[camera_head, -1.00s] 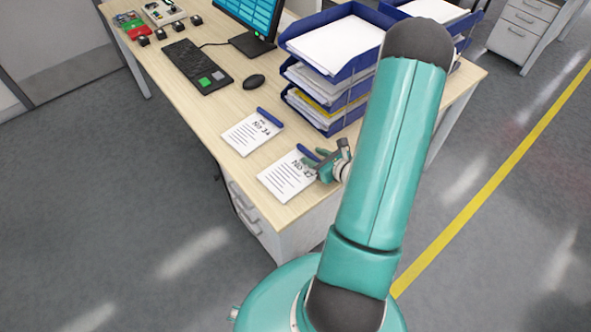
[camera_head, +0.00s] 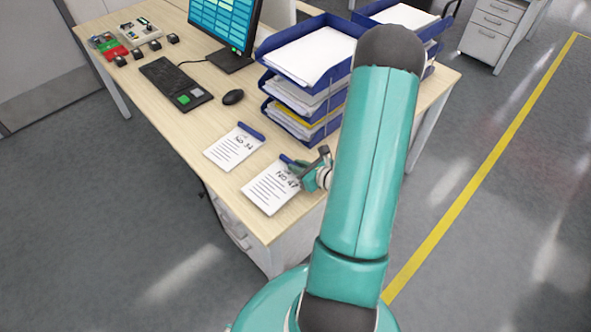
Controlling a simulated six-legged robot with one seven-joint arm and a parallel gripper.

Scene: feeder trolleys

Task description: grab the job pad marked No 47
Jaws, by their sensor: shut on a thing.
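The job pad marked No 47 (camera_head: 268,191) is a white sheet with printed lines and a blue binding at its top edge. It is at the near right part of the desk. My gripper (camera_head: 303,172) is at the pad's upper right, shut on its edge near the blue binding. My fingers cover part of that binding. I cannot tell whether the pad touches the desk or is slightly raised. A similar pad marked No 34 (camera_head: 230,150) lies on the desk to the upper left, apart from it.
A stack of blue paper trays (camera_head: 302,97) stands just behind my gripper. A mouse (camera_head: 233,97), keyboard (camera_head: 172,82) and monitor (camera_head: 222,30) are farther back on the wooden desk (camera_head: 190,132). The desk's front edge is close to both pads.

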